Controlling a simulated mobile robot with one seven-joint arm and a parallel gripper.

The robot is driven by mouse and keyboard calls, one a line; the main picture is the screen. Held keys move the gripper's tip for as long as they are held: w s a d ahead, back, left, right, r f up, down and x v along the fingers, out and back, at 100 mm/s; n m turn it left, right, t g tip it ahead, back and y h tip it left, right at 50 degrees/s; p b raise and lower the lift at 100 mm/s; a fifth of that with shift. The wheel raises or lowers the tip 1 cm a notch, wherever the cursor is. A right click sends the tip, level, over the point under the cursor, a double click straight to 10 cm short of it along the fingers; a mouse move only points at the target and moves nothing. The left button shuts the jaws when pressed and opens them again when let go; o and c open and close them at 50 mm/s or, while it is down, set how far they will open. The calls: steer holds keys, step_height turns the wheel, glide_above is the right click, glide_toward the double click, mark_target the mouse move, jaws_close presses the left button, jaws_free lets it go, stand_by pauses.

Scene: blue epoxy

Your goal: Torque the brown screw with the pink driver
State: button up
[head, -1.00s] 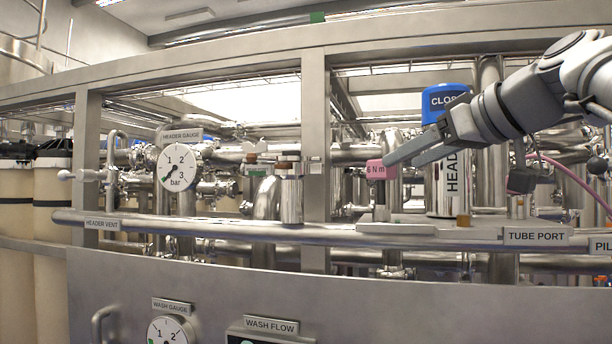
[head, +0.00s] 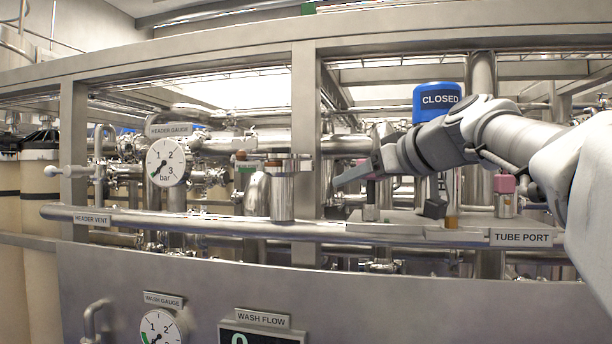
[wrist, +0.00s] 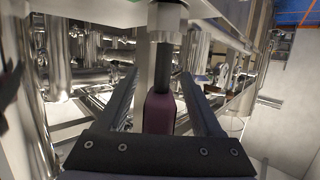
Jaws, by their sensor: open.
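A pink driver (head: 371,179) stands upright by a metal holder at the middle right, partly hidden by my gripper (head: 352,177). In the wrist view its dark pink handle (wrist: 160,112) lies between my two open fingers (wrist: 162,100), with a dark shaft leading to a metal collar. I cannot tell whether the fingers touch it. A second pink block (head: 503,184) sits on a metal cylinder farther right. Brown caps show at the left on a metal cylinder (head: 273,162) and above a green part (head: 241,156), and an orange-brown piece (head: 452,222) is at the ledge; which is the screw is unclear.
A long metal rail (head: 200,222) runs across the front, with a flat ledge (head: 400,230) behind it. A metal post (head: 305,150) stands left of my gripper. A blue-capped "CLOSED" valve (head: 438,98) is behind my arm. Pipes crowd the background.

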jaws_close()
steer(key=shift+r, duration=0.1)
stand_by(0.4)
step_height(320, 180, up, 10)
steer(key=p, duration=0.2)
steer(key=shift+s+a, duration=0.15)
stand_by(0.3)
